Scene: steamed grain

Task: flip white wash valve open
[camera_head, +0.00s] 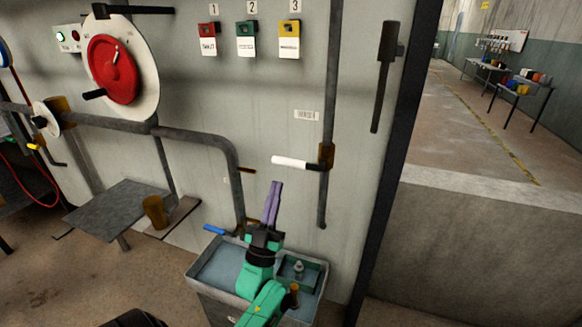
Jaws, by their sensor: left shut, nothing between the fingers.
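The white wash valve handle (295,163) sticks out to the left, nearly level, from a brown valve body (326,156) on a vertical pipe (330,90) on the wall. A small label (307,115) is above it, too small to read surely. My left gripper (276,186) has purple fingers pointing up, closed together and empty. Its tips appear just below the white handle in the picture, with a visible gap. My right gripper is not in view.
A grey basin (205,283) stands under my left arm, with a blue lever (214,229) by its rim. A grey shelf (118,208) and brown cup (156,212) are at left. A red wheel (113,69) and three coloured tags hang on the wall.

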